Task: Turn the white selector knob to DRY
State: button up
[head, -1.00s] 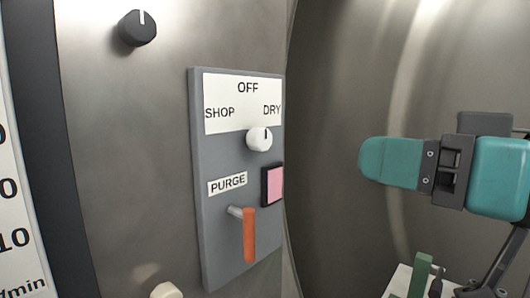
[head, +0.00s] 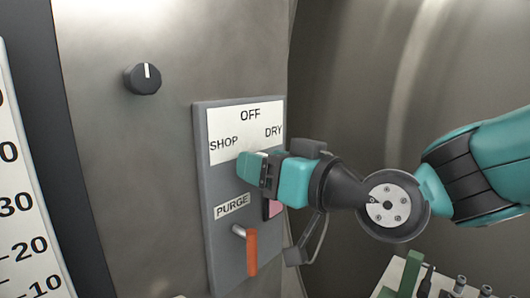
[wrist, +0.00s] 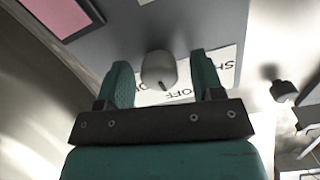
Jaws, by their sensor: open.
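The white selector knob (wrist: 158,69) sits between the two teal fingers of my open gripper (wrist: 161,72) in the wrist view. I cannot tell whether either finger touches it. Its dark pointer mark faces toward the OFF label, which appears upside down there. In the head view my gripper (head: 248,167) is at the grey panel (head: 208,240) and hides the knob. The white label plate (head: 230,125) above shows SHOP at left, OFF at top and DRY at right.
An orange lever (head: 251,252) hangs below the PURGE label (head: 232,206). A pink square button (head: 273,208) is partly hidden by my gripper. A black knob (head: 143,79) is on the steel wall at upper left. A table with small items (head: 450,285) stands at lower right.

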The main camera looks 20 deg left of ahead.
jog(key=shift+a, duration=0.1)
jog(key=c, duration=0.9)
